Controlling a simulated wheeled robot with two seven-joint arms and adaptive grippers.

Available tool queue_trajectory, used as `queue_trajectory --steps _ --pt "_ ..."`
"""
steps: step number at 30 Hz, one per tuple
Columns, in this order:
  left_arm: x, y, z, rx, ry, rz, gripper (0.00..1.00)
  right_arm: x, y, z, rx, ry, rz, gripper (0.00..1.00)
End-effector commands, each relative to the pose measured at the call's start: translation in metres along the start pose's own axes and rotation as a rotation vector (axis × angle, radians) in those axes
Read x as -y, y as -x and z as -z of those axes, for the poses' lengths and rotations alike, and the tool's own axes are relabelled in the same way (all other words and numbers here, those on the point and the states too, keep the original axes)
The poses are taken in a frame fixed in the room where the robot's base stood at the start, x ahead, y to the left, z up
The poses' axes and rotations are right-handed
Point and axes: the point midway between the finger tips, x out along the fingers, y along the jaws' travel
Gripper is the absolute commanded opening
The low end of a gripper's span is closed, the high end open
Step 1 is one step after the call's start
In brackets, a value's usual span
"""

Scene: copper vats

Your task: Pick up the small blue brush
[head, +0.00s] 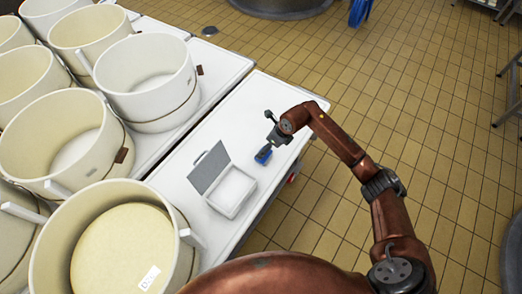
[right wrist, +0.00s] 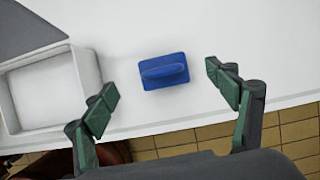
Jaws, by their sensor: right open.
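The small blue brush (head: 263,154) lies on the white table near its right edge in the head view. In the right wrist view the blue brush (right wrist: 163,71) has a raised ridge on top and sits between and just beyond my fingertips. My right gripper (right wrist: 163,82) is open, with its green-padded fingers on either side of the brush and nothing held. In the head view my right gripper (head: 268,140) hangs over the table close to the brush. My left gripper is not in view.
An open white box (head: 231,192) with a grey lid (head: 209,167) stands left of the brush; it also shows in the right wrist view (right wrist: 45,90). Several cream vats (head: 148,80) fill the left side. The table (head: 235,120) is clear behind the box. Tiled floor lies right.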

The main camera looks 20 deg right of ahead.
Motion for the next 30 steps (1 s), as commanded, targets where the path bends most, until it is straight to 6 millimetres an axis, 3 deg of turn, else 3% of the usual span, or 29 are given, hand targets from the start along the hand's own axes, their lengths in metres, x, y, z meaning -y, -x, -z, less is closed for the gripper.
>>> queue_trajectory --steps 8,19,30 --pt "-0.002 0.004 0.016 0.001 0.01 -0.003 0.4 0.014 -0.015 0.024 -0.003 -0.037 0.014 0.8" --pt "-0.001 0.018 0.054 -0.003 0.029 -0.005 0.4 0.007 -0.058 0.021 -0.002 -0.04 0.012 0.8" --pt "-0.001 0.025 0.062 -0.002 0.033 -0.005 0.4 0.007 -0.064 0.019 0.0 -0.037 0.013 0.8"
